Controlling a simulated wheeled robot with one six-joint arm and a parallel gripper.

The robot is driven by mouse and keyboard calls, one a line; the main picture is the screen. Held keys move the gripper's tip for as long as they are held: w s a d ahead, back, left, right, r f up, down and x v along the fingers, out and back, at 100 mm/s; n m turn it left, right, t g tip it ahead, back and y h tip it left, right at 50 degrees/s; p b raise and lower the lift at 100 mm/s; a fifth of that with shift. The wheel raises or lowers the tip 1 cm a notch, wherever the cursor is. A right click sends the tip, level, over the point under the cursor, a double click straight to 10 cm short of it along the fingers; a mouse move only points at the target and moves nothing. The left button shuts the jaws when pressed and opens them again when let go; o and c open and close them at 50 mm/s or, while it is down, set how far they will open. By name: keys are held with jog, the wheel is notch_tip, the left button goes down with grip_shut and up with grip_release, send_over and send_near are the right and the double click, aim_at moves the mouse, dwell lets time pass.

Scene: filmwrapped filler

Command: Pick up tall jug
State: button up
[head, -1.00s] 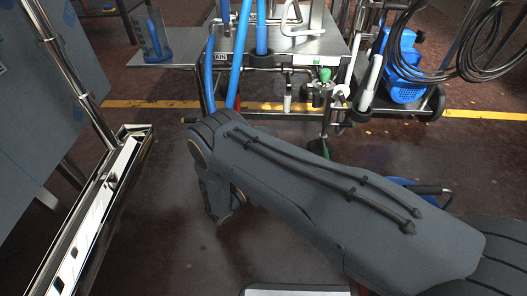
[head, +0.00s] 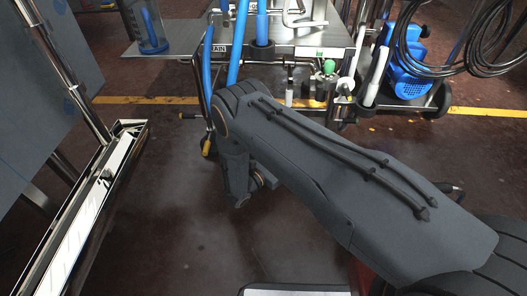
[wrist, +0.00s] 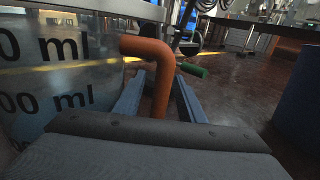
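In the wrist view, a clear wall with large black "ml" marks (wrist: 55,75) fills the left side. A thick orange bent handle (wrist: 155,50) stands beside it and runs down between the fingers of my gripper (wrist: 157,90). The two blue-grey fingers are apart, with a gap beside the handle. The handle's lower end is hidden behind the dark gripper body. In the head view, a clear bluish jug (head: 150,28) stands on a grey shelf at upper left, its top cut off. I cannot tell whether it is the marked vessel. My arm hides the gripper there.
The grey shelf (head: 165,47) joins a steel cart (head: 310,42) with blue tubes and a green-knobbed valve (head: 328,68). A blue machine (head: 408,75) and black hoses (head: 490,45) are at right. A metal frame (head: 100,205) stands at left. Open floor lies between.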

jog(key=shift+c, duration=0.4)
grip_shut()
dwell(0.9)
